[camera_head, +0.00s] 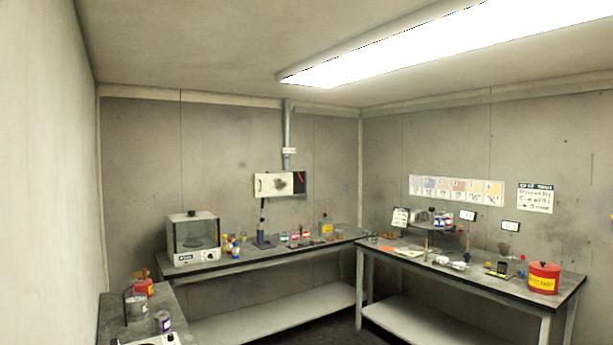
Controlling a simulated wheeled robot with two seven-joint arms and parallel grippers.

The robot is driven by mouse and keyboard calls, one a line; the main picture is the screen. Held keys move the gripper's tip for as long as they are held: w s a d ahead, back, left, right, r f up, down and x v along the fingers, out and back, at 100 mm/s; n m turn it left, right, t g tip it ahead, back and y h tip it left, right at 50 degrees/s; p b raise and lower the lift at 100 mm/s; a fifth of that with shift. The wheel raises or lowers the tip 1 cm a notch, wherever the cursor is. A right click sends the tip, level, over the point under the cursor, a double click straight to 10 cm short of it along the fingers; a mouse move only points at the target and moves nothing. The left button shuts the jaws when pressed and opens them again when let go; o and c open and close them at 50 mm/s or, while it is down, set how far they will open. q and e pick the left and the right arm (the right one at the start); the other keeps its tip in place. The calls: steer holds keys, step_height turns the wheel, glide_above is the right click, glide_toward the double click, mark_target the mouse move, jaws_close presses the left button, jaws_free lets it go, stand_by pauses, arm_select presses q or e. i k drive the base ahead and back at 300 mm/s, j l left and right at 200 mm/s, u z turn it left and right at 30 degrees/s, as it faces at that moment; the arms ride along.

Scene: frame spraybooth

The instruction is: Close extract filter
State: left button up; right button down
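A wall box (299,184) hangs on the back wall under a vertical grey duct pipe (287,130); it looks like the extract filter. A pale panel with a dark smudge (273,185) covers its left and middle part. The right part shows a dark interior with a small red mark, so the box looks at least partly open. Whether the panel is hinged or slides cannot be told from here. Neither of my grippers is in view.
A back bench (340,236) stands below the box, carrying a clear-sided machine (193,235), a stand (262,237) and several small jars. A right bench (470,273) holds a red can (543,277). A left bench (188,301) is near. Dark floor shows between benches.

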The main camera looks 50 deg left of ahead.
mark_target(274, 184)
steer(key=k+u, duration=0.15)
steer(key=u, duration=0.3)
steer(key=k+l+u, duration=0.1)
steer(key=u, duration=0.3)
steer(key=i+u, duration=0.15)
steer(key=u, duration=0.35)
steer(key=i+l+u, duration=0.1)
steer(key=u, duration=0.35)
steer(key=i+l+z, duration=0.15)
steer(key=i+l, duration=0.15)
steer(key=i, duration=0.1)
